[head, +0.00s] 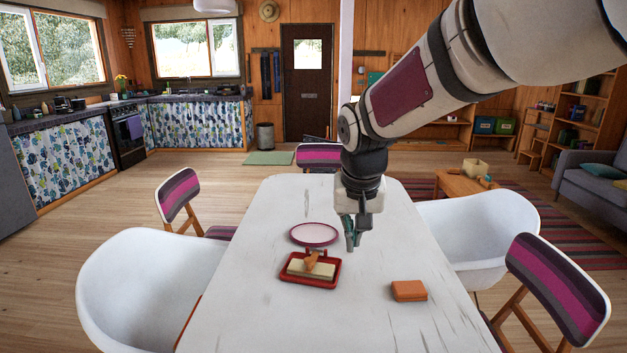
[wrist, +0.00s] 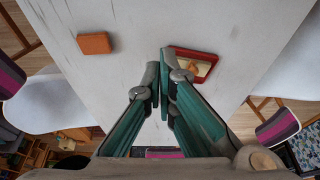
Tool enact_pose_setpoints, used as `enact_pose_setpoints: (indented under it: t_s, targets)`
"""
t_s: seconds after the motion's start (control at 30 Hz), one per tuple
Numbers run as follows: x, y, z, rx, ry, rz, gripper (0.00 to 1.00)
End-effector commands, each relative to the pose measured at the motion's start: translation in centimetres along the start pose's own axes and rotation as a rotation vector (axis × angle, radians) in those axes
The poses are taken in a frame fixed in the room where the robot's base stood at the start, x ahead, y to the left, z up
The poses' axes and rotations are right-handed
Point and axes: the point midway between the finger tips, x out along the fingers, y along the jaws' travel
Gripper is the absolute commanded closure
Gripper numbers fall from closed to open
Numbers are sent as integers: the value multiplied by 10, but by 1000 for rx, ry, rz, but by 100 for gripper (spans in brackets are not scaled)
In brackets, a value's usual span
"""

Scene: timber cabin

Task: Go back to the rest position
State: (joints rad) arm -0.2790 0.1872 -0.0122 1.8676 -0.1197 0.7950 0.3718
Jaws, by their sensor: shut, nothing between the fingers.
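My gripper (head: 352,240) is above the white table (head: 250,315), pointing down, its fingers shut and empty. In the wrist view its two fingertips (wrist: 160,75) meet near the middle of the picture. A red tray (head: 335,278) holds a pale block with a small orange-brown piece on top, to the left of my gripper in the head view. The tray also shows in the wrist view (wrist: 210,54), partly behind a finger. A pink-rimmed plate (head: 314,234) lies just behind the tray. An orange block (head: 409,290) lies to the right and nearer, apart from my gripper; it also shows in the wrist view (wrist: 94,43).
White chairs (head: 150,285) (head: 490,225) stand at both sides of the table, with striped chairs (head: 560,285) (head: 178,195) close by. A low wooden table (head: 455,185) and a sofa (head: 590,185) are at the right. The table's near middle is bare.

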Motion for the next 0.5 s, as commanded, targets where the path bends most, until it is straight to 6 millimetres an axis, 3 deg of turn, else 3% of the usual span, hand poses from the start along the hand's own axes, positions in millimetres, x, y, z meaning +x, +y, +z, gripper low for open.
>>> enact_pose_setpoints:
  t_s: [0.03,0.2,0.5]
  targets:
    - [-27,14,13,4,8,-1,100]
    - [-89,53,64,1,17,-2,100]
    - [-168,103,171,-11,38,-3,100]
